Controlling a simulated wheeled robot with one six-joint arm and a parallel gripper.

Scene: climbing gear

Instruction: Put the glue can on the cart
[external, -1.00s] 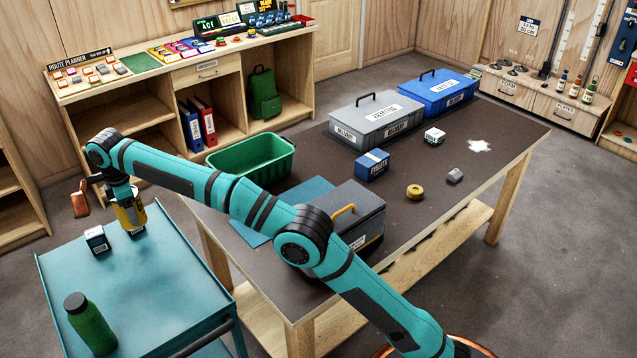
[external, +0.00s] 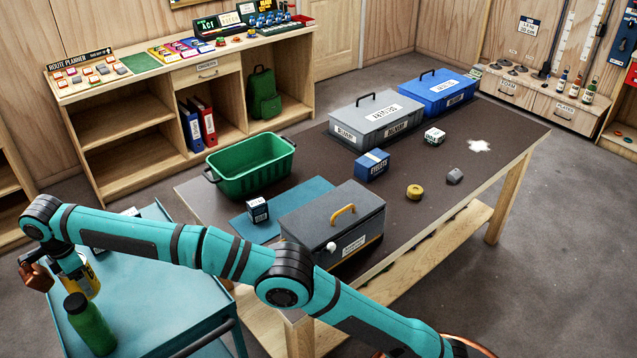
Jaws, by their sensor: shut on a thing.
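The glue can, a yellow can with a dark label (external: 88,284), is at the left in the external view. My gripper (external: 72,265) is shut on its upper part, with the can hanging below the wrist. The can is over the teal cart (external: 160,305), just behind a green bottle (external: 90,326) that covers part of its lower side. I cannot tell whether the can's base touches the cart top. My arm hides part of the cart's far side.
A small box (external: 130,212) on the cart is mostly hidden behind my arm. The cart's middle and right look clear. The dark table (external: 450,190) holds a green crate (external: 215,178), a grey toolbox (external: 365,213) and several small items.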

